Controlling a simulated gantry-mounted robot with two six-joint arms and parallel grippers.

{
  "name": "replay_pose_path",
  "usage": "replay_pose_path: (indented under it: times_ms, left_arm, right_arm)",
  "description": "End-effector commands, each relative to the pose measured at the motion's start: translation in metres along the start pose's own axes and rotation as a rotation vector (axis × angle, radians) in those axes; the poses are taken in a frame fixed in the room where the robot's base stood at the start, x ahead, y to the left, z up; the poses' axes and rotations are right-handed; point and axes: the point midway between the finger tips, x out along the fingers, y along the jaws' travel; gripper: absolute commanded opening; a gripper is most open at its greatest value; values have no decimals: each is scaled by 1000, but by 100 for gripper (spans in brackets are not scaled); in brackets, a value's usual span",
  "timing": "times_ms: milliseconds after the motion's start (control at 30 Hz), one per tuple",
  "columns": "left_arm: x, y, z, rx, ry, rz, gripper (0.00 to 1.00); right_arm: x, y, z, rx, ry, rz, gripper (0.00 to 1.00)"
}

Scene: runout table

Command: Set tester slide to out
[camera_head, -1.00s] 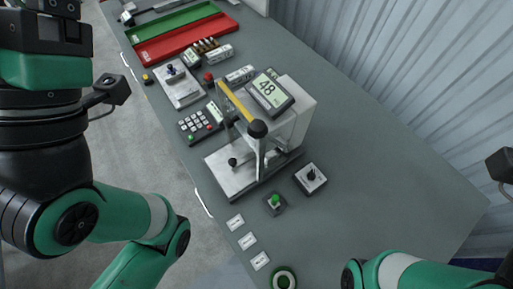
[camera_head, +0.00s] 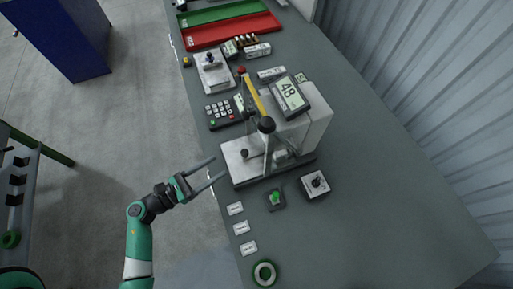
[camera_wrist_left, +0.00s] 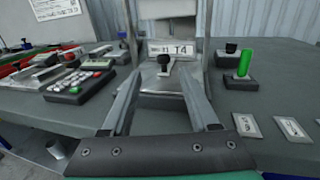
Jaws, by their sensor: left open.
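The tester (camera_head: 300,128) is a white block machine with a yellow lever and a tilted display reading 48. Its pale metal slide plate (camera_head: 235,163) carries a small black knob (camera_head: 244,153) on the side facing my left gripper. My left gripper (camera_head: 219,167) is open and empty, just off the table's near edge, fingers pointing at the slide. In the left wrist view the knob (camera_wrist_left: 165,60) appears between and beyond the two open fingers (camera_wrist_left: 160,80), apart from them. A plate marked T4 (camera_wrist_left: 172,48) is behind it. My right gripper is out of view.
A keypad (camera_head: 222,113) lies to the left of the tester in the wrist view. A green button box (camera_head: 275,199) and a black-knobbed switch box (camera_head: 315,186) stand beside the tester. Label cards (camera_head: 241,228) lie along the near edge. The table's right part is clear.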

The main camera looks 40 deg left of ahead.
Motion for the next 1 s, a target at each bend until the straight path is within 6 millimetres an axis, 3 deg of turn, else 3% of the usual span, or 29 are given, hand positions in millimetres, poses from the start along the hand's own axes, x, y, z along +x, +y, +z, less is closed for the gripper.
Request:
replay_pose_path:
  times_ms: [267, 433, 733, 1000]
  left_arm:
    - [3, -6, -8, 11, 20, -18, 61]
    - [28, -8, -7, 11, 18, -23, 61]
    - [93, -8, -8, 10, 16, -20, 61]
    - [114, -8, -8, 10, 17, -15, 61]
  right_arm:
    - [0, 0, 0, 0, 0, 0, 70]
    - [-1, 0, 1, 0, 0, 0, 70]
    - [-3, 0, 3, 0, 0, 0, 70]
    - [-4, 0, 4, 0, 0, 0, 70]
